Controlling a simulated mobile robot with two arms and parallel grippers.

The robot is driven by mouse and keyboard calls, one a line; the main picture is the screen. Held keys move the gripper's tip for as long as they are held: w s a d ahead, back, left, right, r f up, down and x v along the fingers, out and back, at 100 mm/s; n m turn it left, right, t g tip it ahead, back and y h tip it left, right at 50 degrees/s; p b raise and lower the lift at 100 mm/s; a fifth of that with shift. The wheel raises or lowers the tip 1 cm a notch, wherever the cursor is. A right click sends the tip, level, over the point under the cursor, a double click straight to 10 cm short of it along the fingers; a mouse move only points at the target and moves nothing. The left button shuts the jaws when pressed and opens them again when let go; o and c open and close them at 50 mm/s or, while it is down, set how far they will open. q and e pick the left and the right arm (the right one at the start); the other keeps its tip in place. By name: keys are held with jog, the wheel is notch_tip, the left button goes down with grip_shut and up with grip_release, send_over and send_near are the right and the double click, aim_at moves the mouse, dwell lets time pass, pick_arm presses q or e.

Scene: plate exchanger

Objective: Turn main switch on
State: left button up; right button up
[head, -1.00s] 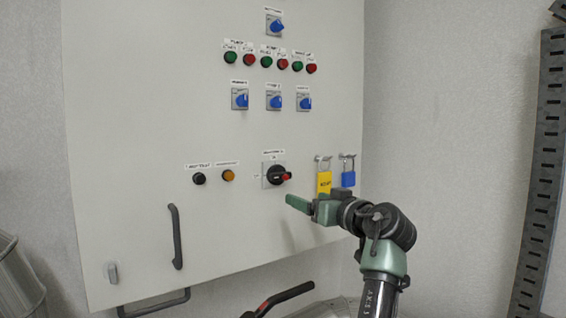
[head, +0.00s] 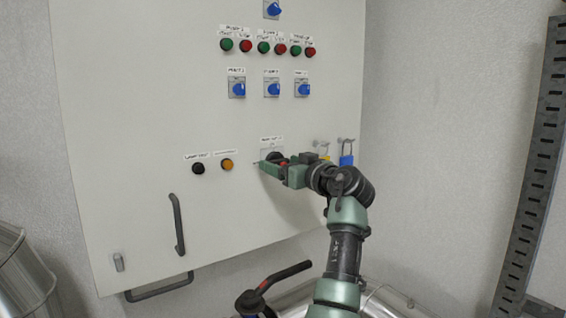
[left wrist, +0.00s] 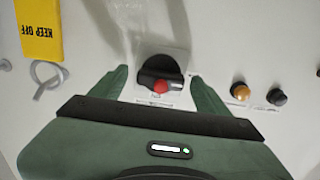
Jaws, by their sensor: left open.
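The main switch is a black rotary knob with a red part on a pale square plate. In the head view the main switch (head: 275,156) sits low on the grey cabinet door, partly hidden by my gripper. In the left wrist view the main switch (left wrist: 160,68) lies between the two green fingers, with a gap on each side. My left gripper (head: 264,164) is open and empty, right in front of the switch. It also shows in the left wrist view (left wrist: 159,77). My right gripper is not in view.
A yellow tag (left wrist: 39,30) and a blue padlock (head: 346,161) hang right of the switch in the head view. A black button (head: 198,169) and an amber lamp (head: 227,165) sit left of it. A black lever (head: 283,278) and shiny pipework are below.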

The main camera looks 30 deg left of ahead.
pick_arm(q)
jog(key=c, duration=1.4)
jog(key=shift+m, duration=0.7)
jog(key=shift+m+b, duration=0.4)
jog(key=shift+m, duration=0.4)
jog(key=m, duration=0.9)
jog(key=shift+m, duration=0.4)
jog(key=m, duration=0.5)
jog(key=shift+p, duration=0.3)
jog(key=shift+m, duration=0.3)
